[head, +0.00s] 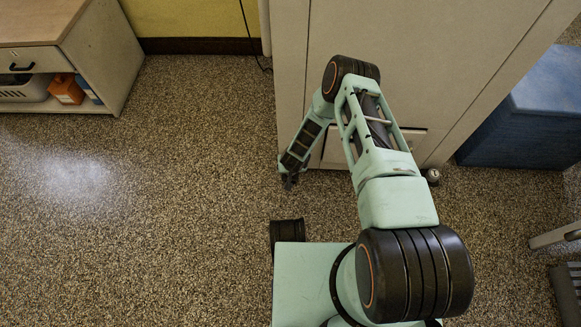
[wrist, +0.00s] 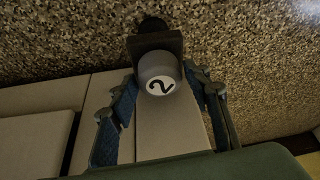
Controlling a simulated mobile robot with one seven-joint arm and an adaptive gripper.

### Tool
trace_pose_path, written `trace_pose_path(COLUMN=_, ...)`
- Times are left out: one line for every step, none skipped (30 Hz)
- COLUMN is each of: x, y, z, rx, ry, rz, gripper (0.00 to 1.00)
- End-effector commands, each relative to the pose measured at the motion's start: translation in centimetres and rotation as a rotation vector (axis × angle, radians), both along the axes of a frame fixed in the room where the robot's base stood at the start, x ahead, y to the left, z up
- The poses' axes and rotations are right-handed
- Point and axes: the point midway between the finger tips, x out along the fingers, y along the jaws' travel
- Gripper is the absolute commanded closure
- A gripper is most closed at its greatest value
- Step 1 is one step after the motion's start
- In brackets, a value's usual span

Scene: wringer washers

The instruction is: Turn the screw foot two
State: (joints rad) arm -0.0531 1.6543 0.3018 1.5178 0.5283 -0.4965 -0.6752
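Screw foot two (wrist: 158,66) shows in the wrist view as a grey cylinder with a round white label marked 2. A dark bracket or base (wrist: 152,42) lies beyond it, against the floor. My gripper (wrist: 161,80) is open, one blue-padded finger on each side of the foot. Small gaps seem to show beside the foot; contact cannot be told. In the head view my gripper (head: 289,182) is low at the left front corner of the beige machine (head: 420,65), where it hides the foot.
Another foot (head: 433,177) with a pale label stands at the machine's base to the right. A blue box (head: 520,115) stands further right. A cabinet (head: 110,60) with a drawer is at the upper left. The speckled floor (head: 170,200) left of my gripper is clear.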

Motion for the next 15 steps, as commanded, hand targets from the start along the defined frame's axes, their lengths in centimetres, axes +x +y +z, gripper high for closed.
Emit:
trace_pose_path(x=0.01, y=0.00, z=0.01, rx=0.000, ry=0.000, rz=0.000, gripper=0.63)
trace_pose_path(x=0.01, y=-0.01, z=0.01, rx=0.000, ry=0.000, rz=0.000, gripper=0.67)
trace_pose_path(x=0.01, y=0.00, z=0.01, rx=0.000, ry=0.000, rz=0.000, gripper=0.71)
trace_pose_path(x=0.01, y=0.00, z=0.01, rx=0.000, ry=0.000, rz=0.000, gripper=0.74)
trace_pose_path(x=0.01, y=-0.01, z=0.01, rx=0.000, ry=0.000, rz=0.000, gripper=0.78)
trace_pose_path(x=0.01, y=-0.01, z=0.01, rx=0.000, ry=0.000, rz=0.000, gripper=0.82)
trace_pose_path(x=0.01, y=-0.01, z=0.01, rx=0.000, ry=0.000, rz=0.000, gripper=0.85)
trace_pose_path(x=0.01, y=-0.01, z=0.01, rx=0.000, ry=0.000, rz=0.000, gripper=0.88)
trace_pose_path(x=0.01, y=0.00, z=0.01, rx=0.000, ry=0.000, rz=0.000, gripper=0.88)
trace_pose_path(x=0.00, y=0.00, z=0.02, rx=-0.001, ry=0.000, rz=-0.001, gripper=0.88)
trace_pose_path(x=0.00, y=0.00, z=0.02, rx=0.000, ry=0.000, rz=-0.002, gripper=0.88)
trace_pose_path(x=0.00, y=0.01, z=0.02, rx=-0.001, ry=0.000, rz=-0.006, gripper=0.88)
trace_pose_path(x=0.01, y=0.02, z=0.03, rx=0.000, ry=0.000, rz=-0.010, gripper=0.88)
trace_pose_path(x=0.01, y=0.03, z=0.03, rx=0.000, ry=-0.001, rz=-0.015, gripper=0.88)
trace_pose_path(x=0.02, y=0.04, z=0.03, rx=0.000, ry=-0.001, rz=-0.025, gripper=0.88)
